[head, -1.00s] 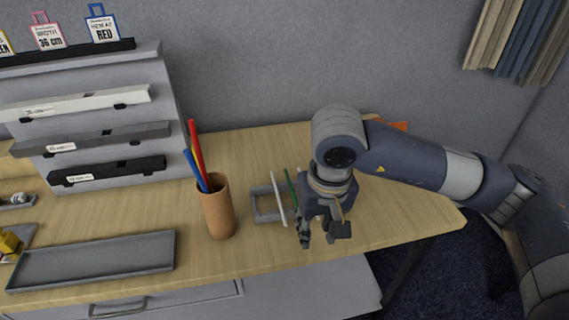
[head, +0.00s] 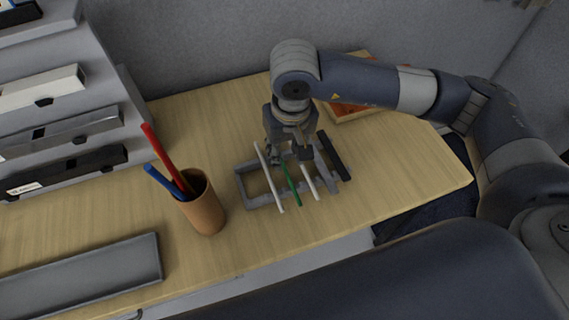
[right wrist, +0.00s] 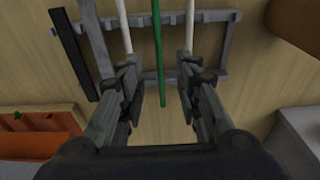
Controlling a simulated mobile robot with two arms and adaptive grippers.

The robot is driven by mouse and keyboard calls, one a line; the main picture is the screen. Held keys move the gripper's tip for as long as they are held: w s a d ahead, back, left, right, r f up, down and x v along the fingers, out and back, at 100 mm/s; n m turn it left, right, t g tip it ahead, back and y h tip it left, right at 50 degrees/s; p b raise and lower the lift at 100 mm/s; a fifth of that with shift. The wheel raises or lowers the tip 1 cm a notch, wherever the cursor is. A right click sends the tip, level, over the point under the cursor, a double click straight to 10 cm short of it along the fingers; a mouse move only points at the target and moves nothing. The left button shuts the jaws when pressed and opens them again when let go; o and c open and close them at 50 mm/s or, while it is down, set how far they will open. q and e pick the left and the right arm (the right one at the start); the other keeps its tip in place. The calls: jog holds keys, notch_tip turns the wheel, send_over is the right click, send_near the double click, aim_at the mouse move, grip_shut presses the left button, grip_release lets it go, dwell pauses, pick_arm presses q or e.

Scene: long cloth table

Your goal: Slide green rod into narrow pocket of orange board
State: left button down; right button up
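The green rod (head: 293,184) lies across a grey rack (head: 241,188) between two white rods. In the right wrist view the green rod (right wrist: 158,45) runs between the spread fingers of my right gripper (right wrist: 159,82), with space on both sides. My right gripper (head: 290,156) is open and empty above the back part of the rack. The orange board (head: 347,110) lies behind my right arm, mostly hidden in the head view. In the right wrist view the orange board (right wrist: 36,140) shows several slots at the left edge. My left gripper is out of view.
White rods (head: 268,178) (head: 309,182) flank the green one, and a black bar (head: 335,157) lies at the rack's right. A brown cup (head: 204,212) with red and blue rods stands left. A grey tray (head: 92,280) lies front left. Table right of the rack is clear.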

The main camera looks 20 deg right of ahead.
aim_at(285, 168)
jog(key=shift+w+f+p, duration=0.25)
jog(key=shift+f+p, duration=0.05)
jog(key=shift+f, duration=0.25)
notch_tip(285, 168, down, 4)
jog(key=shift+w+f+p, duration=0.1)
jog(key=shift+w+p, duration=0.05)
jog(key=shift+p, duration=0.9)
jog(key=shift+w+f, duration=0.1)
jog(key=shift+f, duration=0.15)
grip_shut()
